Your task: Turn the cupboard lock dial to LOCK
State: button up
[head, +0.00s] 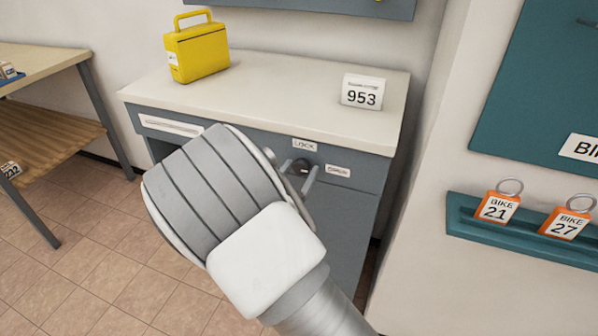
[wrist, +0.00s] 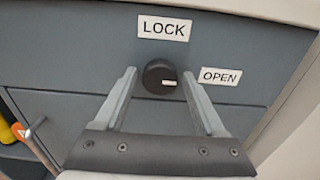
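The cupboard lock dial (wrist: 157,74) is a round black knob with a white mark, on the grey cupboard (wrist: 75,65) front. Its mark points right, towards the OPEN label (wrist: 220,76). The LOCK label (wrist: 164,28) is above the dial. In the head view the dial (head: 299,167) shows partly between my fingers. My gripper (wrist: 159,73) is open, with one finger on each side of the dial; a small gap shows on the left, and I cannot tell whether either finger touches it. In the head view my gripper (head: 293,163) is largely behind my wrist.
A yellow box (head: 197,54) with a handle and a white 953 sign (head: 362,92) stand on the cupboard top (head: 280,85). A wall rack (head: 515,238) with orange bike tags is at right, a wooden table (head: 40,62) at left.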

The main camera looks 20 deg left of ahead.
grip_shut()
jog(key=shift+r+p, duration=0.1)
jog(key=shift+p, duration=0.25)
jog(key=shift+r+n+p, duration=0.1)
jog(key=shift+n+p, duration=0.5)
jog(key=shift+p, duration=0.15)
jog(key=n+p, duration=0.2)
jog(key=p, duration=0.1)
jog(key=shift+r, duration=0.1)
jog(key=n+p, duration=0.5)
jog(key=p, duration=0.1)
jog(key=shift+n, duration=0.4)
jog(key=n+p, duration=0.3)
jog(key=n, duration=0.1)
jog(key=shift+n, duration=0.3)
jog(key=shift+f+n+p, duration=0.15)
jog(key=shift+n+p, duration=0.45)
jog(key=shift+n, duration=0.45)
jog(key=shift+f+n+p, duration=0.15)
jog(key=shift+n+p, duration=0.45)
jog(key=shift+n, duration=0.45)
